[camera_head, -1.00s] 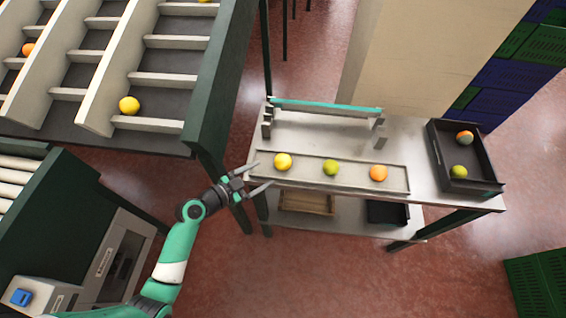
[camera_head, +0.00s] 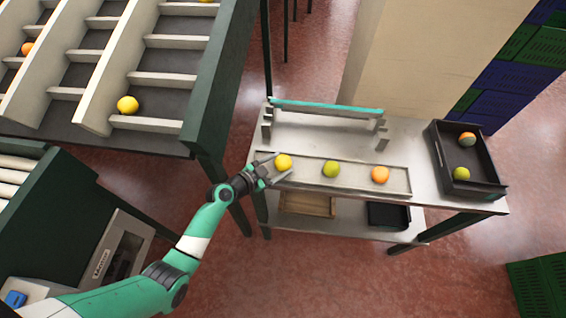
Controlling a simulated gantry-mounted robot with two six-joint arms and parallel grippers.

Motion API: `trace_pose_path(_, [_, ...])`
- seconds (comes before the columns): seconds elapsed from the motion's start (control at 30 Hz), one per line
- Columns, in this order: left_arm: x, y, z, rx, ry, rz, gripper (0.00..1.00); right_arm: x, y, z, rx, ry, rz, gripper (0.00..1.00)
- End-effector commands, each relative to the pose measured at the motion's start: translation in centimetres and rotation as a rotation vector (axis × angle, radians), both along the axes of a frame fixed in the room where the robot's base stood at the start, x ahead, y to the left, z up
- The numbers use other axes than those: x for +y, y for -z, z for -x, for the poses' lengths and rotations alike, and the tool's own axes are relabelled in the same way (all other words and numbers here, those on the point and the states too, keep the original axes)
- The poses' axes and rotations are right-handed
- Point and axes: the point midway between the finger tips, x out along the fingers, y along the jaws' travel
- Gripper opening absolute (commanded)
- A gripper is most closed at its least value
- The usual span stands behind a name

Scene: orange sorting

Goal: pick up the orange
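An orange (camera_head: 380,174) rests at the right end of a shallow grey tray (camera_head: 350,187) on the metal table. A green fruit (camera_head: 331,169) lies in the tray's middle and a yellow fruit (camera_head: 283,161) at its left end. My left gripper (camera_head: 275,167) is open at the tray's left end, fingers pointing right. Its fingertips are close beside the yellow fruit; I cannot tell whether they touch it. The gripper is well left of the orange. My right gripper is not in view.
A black crate (camera_head: 440,158) at the table's right end holds an orange-and-green fruit (camera_head: 467,138) and a green one (camera_head: 461,173). A teal-topped rail (camera_head: 325,106) stands behind the tray. A sorting rack (camera_head: 205,100) with a yellow fruit (camera_head: 128,104) is at the upper left.

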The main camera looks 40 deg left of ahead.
Motion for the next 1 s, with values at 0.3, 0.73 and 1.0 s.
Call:
trace_pose_path(0.3, [0.0, 0.0, 0.0, 0.0, 0.0, 0.0, 0.14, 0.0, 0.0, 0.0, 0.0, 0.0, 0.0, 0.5])
trace_pose_path(0.73, [0.0, -1.4, 0.0, -0.003, 0.0, -0.001, 0.11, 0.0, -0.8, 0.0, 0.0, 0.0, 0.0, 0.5])
trace_pose_path(1.0, [0.0, -7.2, 3.0, -0.003, -0.003, -0.002, 0.11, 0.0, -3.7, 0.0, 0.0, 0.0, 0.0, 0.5])
